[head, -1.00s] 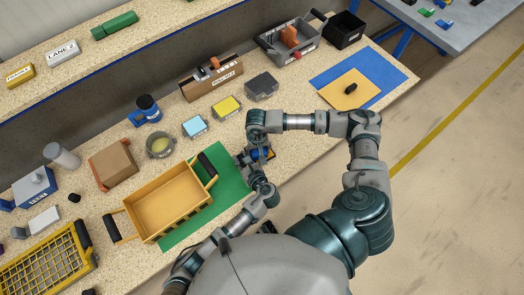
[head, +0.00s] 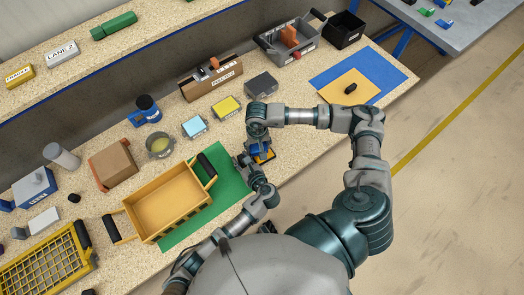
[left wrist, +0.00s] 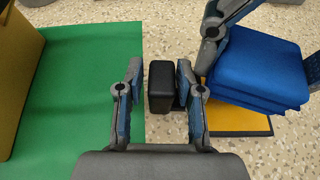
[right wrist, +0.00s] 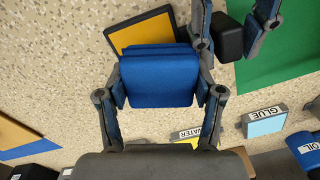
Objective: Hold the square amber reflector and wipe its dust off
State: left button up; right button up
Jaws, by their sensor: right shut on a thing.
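The square amber reflector (right wrist: 140,32), dark-edged, lies flat on the speckled bench; part of it also shows in the left wrist view (left wrist: 240,122). My right gripper (right wrist: 160,80) is shut on a folded blue cloth (right wrist: 158,82), which is over the reflector and hides much of it. A black block (left wrist: 160,87) is beside the reflector; I cannot tell whether it is joined to it. My left gripper (left wrist: 158,75) is open with its fingers on either side of this block. A gap shows on the left, and the right finger is close to it.
A green mat (head: 228,185) with a yellow tray (head: 165,195) is to the left. Cyan (head: 194,127) and yellow (head: 226,107) blocks stand behind my grippers. A blue mat (head: 385,85) with an amber sheet (head: 340,97) lies to the right. Bare bench separates them.

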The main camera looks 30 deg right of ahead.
pick_arm(q)
jog(key=shift+o, duration=0.4)
jog(key=shift+d+r, duration=0.1)
jog(key=shift+s+r, duration=0.15)
jog(key=shift+s, duration=0.15)
jog(key=v, duration=1.1)
jog(key=shift+s, duration=0.15)
